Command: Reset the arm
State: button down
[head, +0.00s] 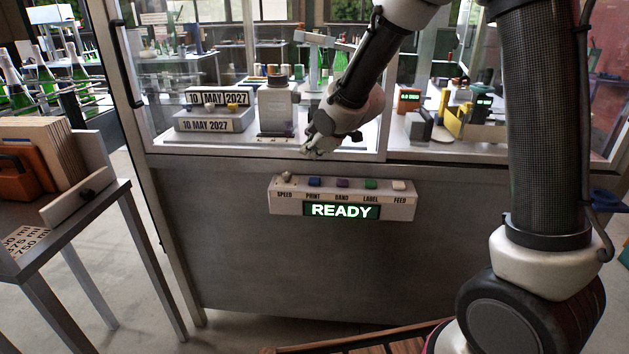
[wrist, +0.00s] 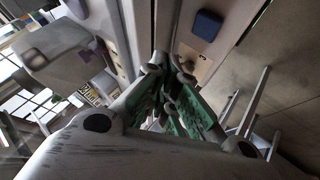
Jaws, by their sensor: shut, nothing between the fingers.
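My arm reaches over from the upper right in the head view. My gripper (head: 312,151) hangs just in front of the machine's front edge, above the control panel (head: 398,208). In the wrist view my gripper (wrist: 165,75) has its green-padded fingers together with nothing between them. The panel carries a knob and several coloured buttons, and its green display (head: 342,210) reads READY. A blue button (wrist: 206,25) shows beyond the fingers in the wrist view. The fingertips look apart from the buttons.
The glass-sided machine (head: 230,255) stands ahead. Date blocks (head: 215,122) reading 10 MAY 2027 and a grey unit (head: 277,105) sit on its deck. A side table (head: 75,205) with upright boards (head: 62,150) is at the left. Floor between is clear.

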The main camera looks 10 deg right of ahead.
dwell(0.3)
jog(key=s+d+f+m+g+h, duration=0.2)
jog(key=s+d+f+m+g, duration=0.1)
jog(key=s+d+f, duration=0.25)
jog(key=s+d+r+m, duration=0.3)
jog(key=s+d+r, duration=0.2)
jog(key=s, duration=0.4)
jog(key=s+d+r+m+h, duration=0.1)
jog(key=s+d+r+m, duration=0.3)
jog(key=s+d, duration=0.3)
jog(key=s+d+r+m+g+h, duration=0.1)
jog(key=s+d+r+m, duration=0.3)
jog(key=s, duration=0.9)
notch_tip(320, 180, up, 3)
jog(key=shift+s+d+r, duration=0.1)
jog(key=shift+s+d, duration=0.1)
jog(key=shift+d, duration=1)
dwell(0.7)
